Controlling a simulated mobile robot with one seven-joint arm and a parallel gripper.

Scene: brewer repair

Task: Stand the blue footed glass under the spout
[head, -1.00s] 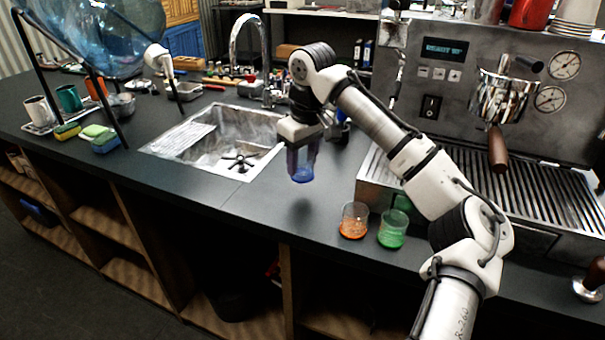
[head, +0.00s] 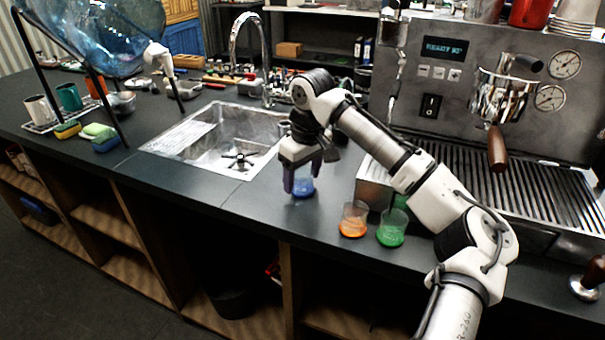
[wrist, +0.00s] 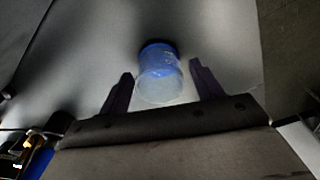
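The blue glass (head: 303,188) stands upright on the dark counter between the sink and the coffee machine. The wrist view shows its clear body and blue base (wrist: 159,68). My gripper (head: 303,180) points down around the glass. In the wrist view its two fingers (wrist: 161,82) are spread on either side, with a small gap to the glass on each side. The coffee machine's chrome brewing head (head: 500,95), with a wooden handle below, is at the right. A spout opening beneath it cannot be made out.
An orange glass (head: 353,220) and a green glass (head: 392,229) stand close to the right of the blue one, before the drip tray (head: 490,200). Another green item is partly hidden by my arm. The sink (head: 215,150) lies left. Counter left of the orange glass is clear.

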